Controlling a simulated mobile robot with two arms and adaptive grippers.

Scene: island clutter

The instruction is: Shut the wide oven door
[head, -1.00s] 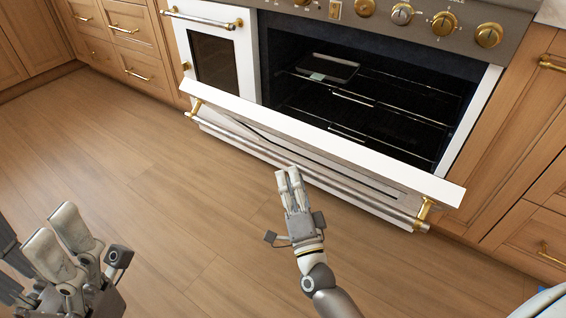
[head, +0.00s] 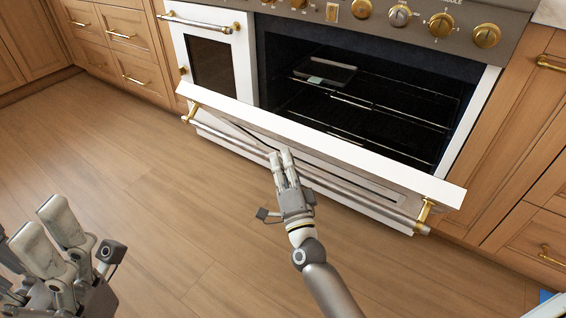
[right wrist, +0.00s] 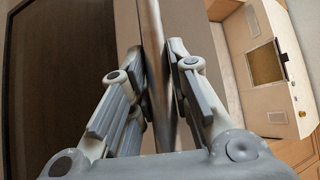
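The wide oven door (head: 330,139) hangs partly open, tilted out from the oven front in the head view. Its long steel handle bar (head: 365,207) runs along its outer side on gold brackets. My right gripper (head: 281,153) is at the bar, near the door's middle. In the right wrist view the bar (right wrist: 152,35) runs between the two fingers (right wrist: 160,85); whether they press on it I cannot tell. My left gripper (head: 52,228) is open and empty above the floor at the lower left.
The wide oven's cavity (head: 385,85) is dark, with racks and a small tray (head: 325,71) inside. A narrow oven door (head: 213,65) at the left is shut. Gold knobs (head: 441,24) line the panel above. Wooden cabinets flank the range. The wood floor (head: 130,190) is clear.

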